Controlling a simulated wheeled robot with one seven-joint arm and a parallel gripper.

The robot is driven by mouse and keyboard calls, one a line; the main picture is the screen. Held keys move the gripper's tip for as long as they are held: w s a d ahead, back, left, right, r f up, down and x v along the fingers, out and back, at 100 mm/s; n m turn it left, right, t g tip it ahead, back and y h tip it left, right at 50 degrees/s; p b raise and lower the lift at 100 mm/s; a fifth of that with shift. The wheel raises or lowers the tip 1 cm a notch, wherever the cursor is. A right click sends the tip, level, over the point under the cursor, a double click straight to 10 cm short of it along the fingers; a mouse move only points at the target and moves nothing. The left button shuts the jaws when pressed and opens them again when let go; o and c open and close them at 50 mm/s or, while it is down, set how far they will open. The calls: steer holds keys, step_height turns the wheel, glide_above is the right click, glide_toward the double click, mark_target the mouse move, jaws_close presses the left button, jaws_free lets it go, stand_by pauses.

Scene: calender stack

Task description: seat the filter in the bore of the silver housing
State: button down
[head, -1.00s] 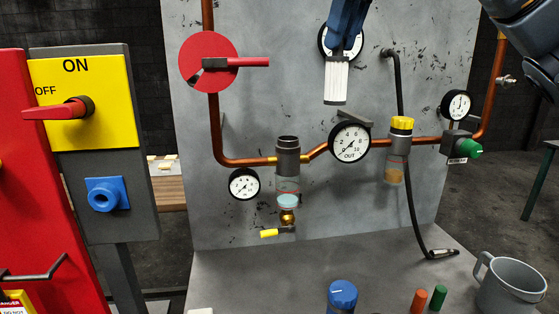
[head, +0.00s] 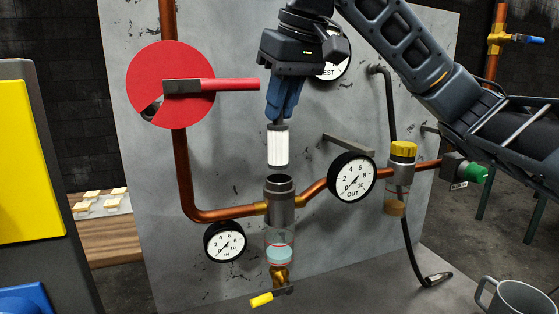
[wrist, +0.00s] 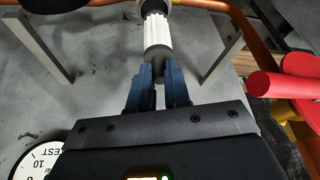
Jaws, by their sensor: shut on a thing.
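The filter (head: 278,146) is a white pleated cylinder with a dark top fitting. My gripper (head: 279,118) is shut on that fitting, and the filter hangs upright below it. The silver housing (head: 281,208) is a grey cylinder on the copper pipe, with its open bore facing up and a clear bowl beneath. In the head view the filter's lower end is a little above the housing rim and roughly over the bore. The wrist view shows the filter (wrist: 157,34) beyond the fingers (wrist: 158,75), its far end overlapping the housing's ring (wrist: 155,5). The bore's inside is hidden.
A red disc (head: 150,80) with a red handle (head: 228,85) is left of my gripper. Gauges (head: 225,242) (head: 352,178) flank the housing. A yellow-capped unit (head: 401,165) is to the right. A yellow-handled valve (head: 262,299) is below.

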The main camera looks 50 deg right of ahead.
mark_target(285, 151)
step_height(285, 151, down, 10)
steer(key=shift+r+p, duration=0.1)
steer(key=shift+p, duration=0.3)
steer(key=c, duration=1.1)
jaws_free()
steer(key=b+v, duration=0.1)
steer(key=v, duration=1.1)
steer(key=shift+s, duration=0.1)
steer(key=shift+s, duration=0.1)
